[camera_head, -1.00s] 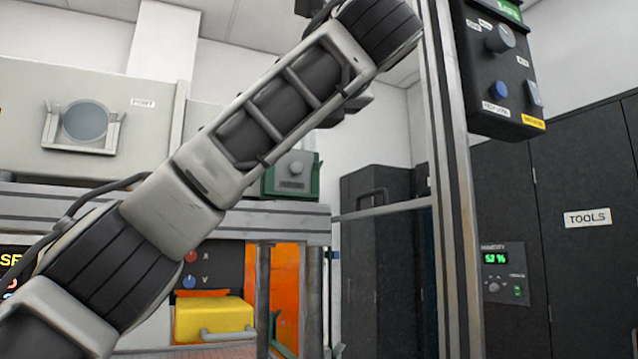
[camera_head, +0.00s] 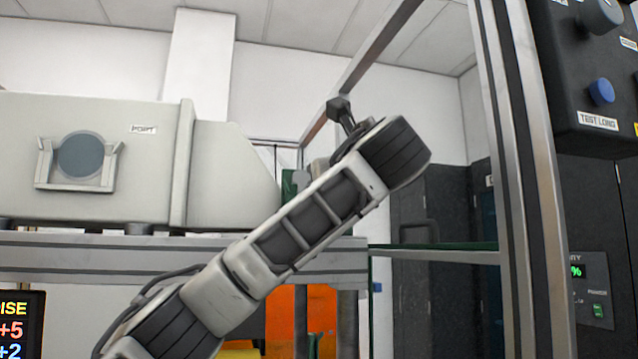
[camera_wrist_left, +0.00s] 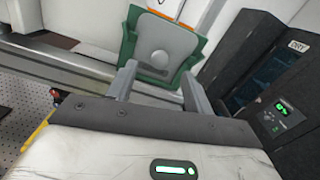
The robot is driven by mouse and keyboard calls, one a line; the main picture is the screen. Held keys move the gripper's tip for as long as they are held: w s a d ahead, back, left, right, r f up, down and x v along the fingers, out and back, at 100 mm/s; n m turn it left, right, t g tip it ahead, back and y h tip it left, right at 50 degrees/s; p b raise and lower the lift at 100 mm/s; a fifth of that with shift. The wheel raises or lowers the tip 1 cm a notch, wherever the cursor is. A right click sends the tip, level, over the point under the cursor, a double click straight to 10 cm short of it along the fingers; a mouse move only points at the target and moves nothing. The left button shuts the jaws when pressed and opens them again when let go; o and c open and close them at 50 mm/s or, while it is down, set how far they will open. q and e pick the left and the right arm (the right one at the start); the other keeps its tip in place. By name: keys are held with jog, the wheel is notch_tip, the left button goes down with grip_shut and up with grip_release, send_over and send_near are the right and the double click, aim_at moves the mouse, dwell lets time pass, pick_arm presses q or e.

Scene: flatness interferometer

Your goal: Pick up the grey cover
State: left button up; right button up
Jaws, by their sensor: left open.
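A grey plate with a round knob, which looks like the grey cover (camera_wrist_left: 166,43), sits in a green holder (camera_wrist_left: 128,44) in the left wrist view. My left gripper (camera_wrist_left: 158,74) is open and empty, with its two fingers pointing toward the holder's lower part. The fingers appear short of the cover; the exact gap is hard to tell. In the head view my left arm crosses in front and leaves only a sliver of the green holder (camera_head: 288,187) showing. My left fingers cannot be made out clearly there. My right gripper is not in view.
A grey housing (camera_head: 150,205) with a round port (camera_head: 81,156) stands on a metal frame (camera_head: 60,255) at the left. A metal post (camera_head: 515,200) and a black control box (camera_head: 580,70) stand at the right. Dark cabinets (camera_head: 440,290) are behind.

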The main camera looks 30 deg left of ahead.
aim_at(300, 177)
pick_arm(q)
jog(key=p+x, duration=0.2)
jog(key=x, duration=0.4)
jog(key=shift+f, duration=0.3)
jog(key=shift+w, duration=0.15)
jog(key=shift+c, duration=0.3)
jog(key=c, duration=0.9)
